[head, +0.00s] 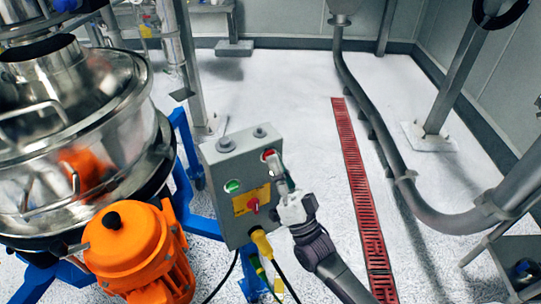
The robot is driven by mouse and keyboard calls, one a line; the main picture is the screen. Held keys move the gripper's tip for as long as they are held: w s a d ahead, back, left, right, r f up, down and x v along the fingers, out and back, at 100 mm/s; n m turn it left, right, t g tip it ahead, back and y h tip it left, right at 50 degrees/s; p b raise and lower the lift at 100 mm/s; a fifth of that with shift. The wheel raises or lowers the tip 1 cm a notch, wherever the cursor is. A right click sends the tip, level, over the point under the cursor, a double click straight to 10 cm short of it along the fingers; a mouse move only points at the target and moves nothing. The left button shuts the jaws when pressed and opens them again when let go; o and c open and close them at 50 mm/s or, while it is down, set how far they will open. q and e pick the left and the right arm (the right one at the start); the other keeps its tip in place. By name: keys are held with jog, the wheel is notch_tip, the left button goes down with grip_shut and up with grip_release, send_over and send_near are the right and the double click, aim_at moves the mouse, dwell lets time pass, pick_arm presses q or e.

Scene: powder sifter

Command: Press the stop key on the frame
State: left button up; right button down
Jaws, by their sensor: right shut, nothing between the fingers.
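A grey control box (238,180) stands on the blue frame (200,222) in the head view. On its face are a red key (267,154) at the upper right, a green key (232,186) at the left, and a yellow plate (243,202) with a red knob. My right gripper (273,166) is shut and empty. Its fingertips are at the red key and hide part of it; I cannot tell whether they touch it. My left gripper is not in view.
A shiny steel sifter (100,110) and an orange motor (135,248) stand left of the box. Cables hang below the box. A red floor grate (355,185) and a grey pipe (380,140) run along the right. Pale floor between box and grate is mostly open.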

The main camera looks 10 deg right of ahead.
jog(key=shift+s+d, duration=0.2)
jog(key=shift+s, duration=0.55)
jog(key=shift+s+d+p, duration=0.25)
jog(key=shift+s+p, duration=0.1)
jog(key=shift+s, duration=0.45)
jog(key=shift+s+d+p, duration=0.2)
jog(key=shift+s+p, duration=0.1)
jog(key=shift+s, duration=0.5)
jog(key=shift+s+d+p, duration=0.25)
jog(key=shift+s+p, duration=0.1)
jog(key=shift+s, duration=0.45)
jog(key=shift+f, duration=0.1)
